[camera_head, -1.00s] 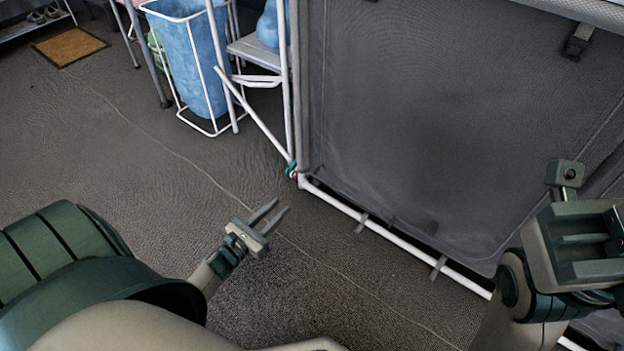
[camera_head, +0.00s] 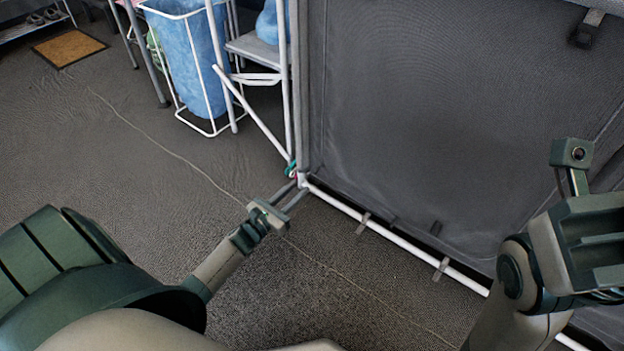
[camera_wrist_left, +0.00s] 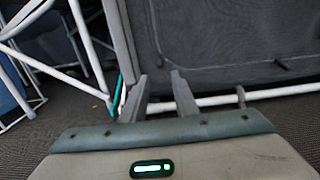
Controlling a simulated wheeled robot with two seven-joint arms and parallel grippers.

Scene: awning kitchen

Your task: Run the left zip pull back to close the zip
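A dark grey fabric panel (camera_head: 430,120) stands upright on a white tube frame. At its lower left corner is a small teal piece (camera_head: 291,169), probably the left zip pull's cord or tab; it also shows as a teal strip in the left wrist view (camera_wrist_left: 120,98). My left gripper (camera_head: 300,187) points at this corner, its fingers apart, with nothing seen between them. In the left wrist view the gripper (camera_wrist_left: 159,78) has the teal strip just left of its left finger. I cannot make out the zip's teeth.
A white bottom tube (camera_head: 400,243) runs along the panel's foot, with short straps. Left of the panel stand a white-legged stand (camera_head: 250,105) and a blue bin (camera_head: 195,60) in a white wire frame.

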